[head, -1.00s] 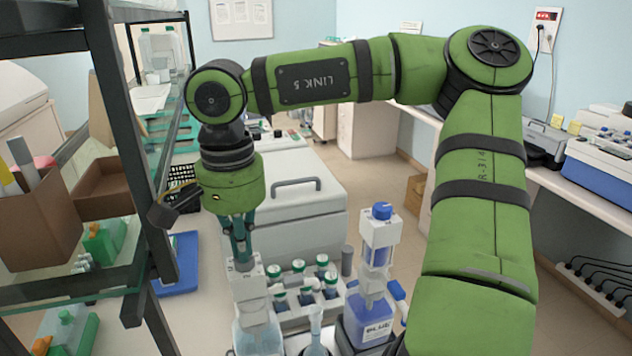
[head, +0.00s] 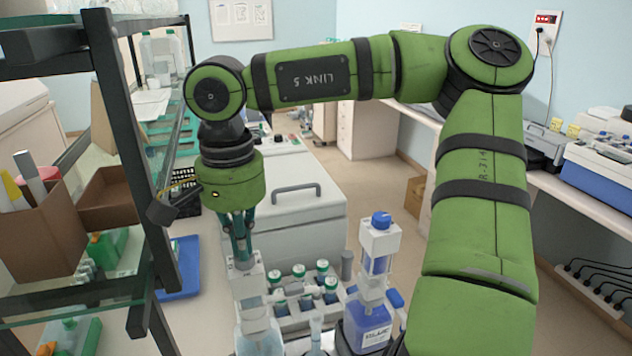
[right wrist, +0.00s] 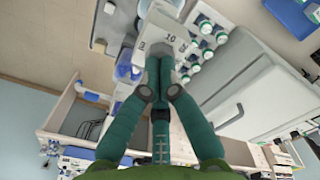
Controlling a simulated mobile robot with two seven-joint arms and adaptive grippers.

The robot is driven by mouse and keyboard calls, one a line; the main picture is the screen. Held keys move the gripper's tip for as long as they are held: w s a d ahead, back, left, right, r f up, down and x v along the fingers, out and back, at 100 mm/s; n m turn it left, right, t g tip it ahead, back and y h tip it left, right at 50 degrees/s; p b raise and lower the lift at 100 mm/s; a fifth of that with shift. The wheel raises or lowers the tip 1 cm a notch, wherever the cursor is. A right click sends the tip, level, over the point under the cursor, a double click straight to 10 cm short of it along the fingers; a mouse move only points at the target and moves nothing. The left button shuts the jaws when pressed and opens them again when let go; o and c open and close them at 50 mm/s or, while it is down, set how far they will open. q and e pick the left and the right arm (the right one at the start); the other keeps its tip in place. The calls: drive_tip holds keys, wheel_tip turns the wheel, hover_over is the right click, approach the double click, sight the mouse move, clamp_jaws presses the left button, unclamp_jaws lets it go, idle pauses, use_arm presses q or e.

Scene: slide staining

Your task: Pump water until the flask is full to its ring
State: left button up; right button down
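A pump-top bottle (head: 260,341) with a white head stands at the bottom centre of the head view. My right gripper (head: 241,248) comes straight down onto the white pump head (head: 243,279). Its fingers are together, with their tips at the top of the head; the right wrist view shows the same contact (right wrist: 161,55). A flask (head: 316,334) with a narrow neck stands just right of the bottle. Its body is cut off by the lower edge, so its water level and ring cannot be made out. My left gripper is in neither view.
A dispenser bottle of blue liquid (head: 368,328) stands to the right. A rack with several green-capped bottles (head: 322,266) is behind the flask. A dark-framed shelf (head: 130,150) rises close on the left. A grey-white cabinet (head: 300,225) stands behind.

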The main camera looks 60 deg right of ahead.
drive_tip(key=shift+r+p, duration=1.3)
drive_tip(key=shift+r, duration=0.65)
wheel_tip(320, 180, up, 5)
drive_tip(key=p, duration=0.4)
